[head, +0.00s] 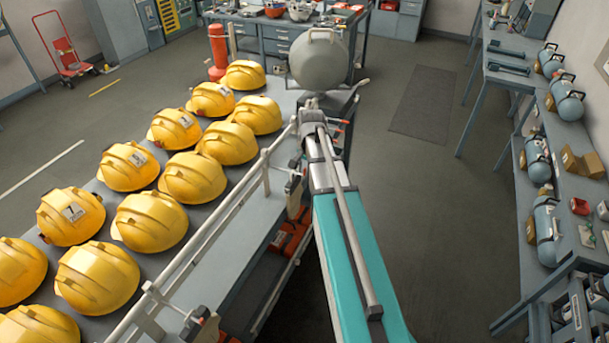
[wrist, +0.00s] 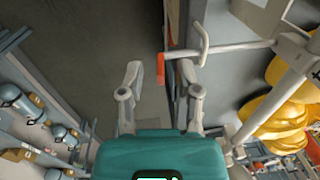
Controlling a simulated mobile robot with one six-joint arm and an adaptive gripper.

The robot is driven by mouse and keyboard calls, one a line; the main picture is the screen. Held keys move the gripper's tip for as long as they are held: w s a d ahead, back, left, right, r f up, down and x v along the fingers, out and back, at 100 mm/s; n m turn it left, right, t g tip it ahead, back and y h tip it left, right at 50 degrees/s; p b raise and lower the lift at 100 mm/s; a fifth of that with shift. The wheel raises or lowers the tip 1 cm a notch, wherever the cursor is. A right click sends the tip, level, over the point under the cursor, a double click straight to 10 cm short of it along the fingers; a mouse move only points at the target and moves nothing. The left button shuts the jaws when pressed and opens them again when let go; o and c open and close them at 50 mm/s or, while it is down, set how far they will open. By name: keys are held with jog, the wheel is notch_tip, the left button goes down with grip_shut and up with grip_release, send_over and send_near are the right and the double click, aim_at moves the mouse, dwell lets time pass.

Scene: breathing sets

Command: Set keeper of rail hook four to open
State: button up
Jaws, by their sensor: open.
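In the wrist view, my gripper (wrist: 160,72) is open, with one pale finger on each side. A grey hook (wrist: 203,43) on a rod sticks out from the rail (wrist: 285,90) on the right. A small orange-red piece (wrist: 160,66), perhaps its keeper, shows between the fingertips at the rod's end. I cannot tell whether the fingers touch it, or whether the keeper is open or shut. In the head view, the rail (head: 210,240) runs along the table's right edge. My arm reaches forward beside it. My gripper cannot be made out there, and no hook number is readable.
Several yellow helmets (head: 192,177) cover the table (head: 235,290) left of the rail. A rounded grey object (head: 319,62) stands beyond the arm's far end. Grey-blue cylinders (head: 567,96) line a bench at the right. The floor (head: 440,200) between is clear.

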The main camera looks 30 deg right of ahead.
jog(key=shift+f, duration=0.45)
jog(key=shift+b, duration=0.3)
